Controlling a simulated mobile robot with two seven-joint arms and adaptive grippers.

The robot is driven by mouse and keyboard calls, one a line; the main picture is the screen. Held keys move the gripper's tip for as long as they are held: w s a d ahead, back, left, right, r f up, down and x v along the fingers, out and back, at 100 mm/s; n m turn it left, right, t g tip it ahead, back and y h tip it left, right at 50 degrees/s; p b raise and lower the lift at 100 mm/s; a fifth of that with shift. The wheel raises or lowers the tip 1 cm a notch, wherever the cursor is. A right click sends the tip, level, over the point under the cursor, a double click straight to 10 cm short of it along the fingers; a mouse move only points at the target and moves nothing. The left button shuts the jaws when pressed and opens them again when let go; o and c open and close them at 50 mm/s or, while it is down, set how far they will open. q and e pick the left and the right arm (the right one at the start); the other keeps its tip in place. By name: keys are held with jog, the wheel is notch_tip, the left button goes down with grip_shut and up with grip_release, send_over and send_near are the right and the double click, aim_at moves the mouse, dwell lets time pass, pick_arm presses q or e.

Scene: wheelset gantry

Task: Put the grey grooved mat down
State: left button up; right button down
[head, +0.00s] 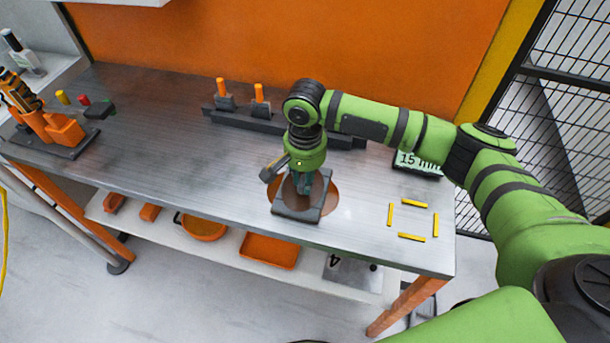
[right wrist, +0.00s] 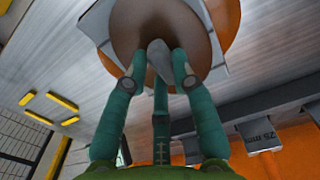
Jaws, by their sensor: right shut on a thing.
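The grey grooved mat (head: 290,212) is a squarish grey plate under my right gripper (head: 303,190), near the front edge of the steel bench. In the right wrist view the mat (right wrist: 97,24) shows its corners around a brown round face. There, the teal fingers of my right gripper (right wrist: 158,72) are closed around a small grey piece at its middle. An orange-brown disc (head: 329,196) lies behind the mat on the bench. I cannot tell whether the mat touches the bench. Its grooves are not clear. My left gripper is not in view.
Four-sided yellow marks (head: 413,203) frame a bare patch of bench (head: 412,220) at the right. A dark rail (head: 240,120) with orange-topped pegs runs along the back. A "15 mm" sign (head: 418,162) stands behind the marks. An orange fixture (head: 62,130) stands far left.

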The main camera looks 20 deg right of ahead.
jog(key=c, duration=1)
grip_release()
jog(key=shift+r, duration=0.25)
notch_tip(320, 180, up, 12)
jog(key=shift+f+b, duration=0.1)
jog(key=shift+b, duration=1.1)
jog(key=shift+f, duration=0.1)
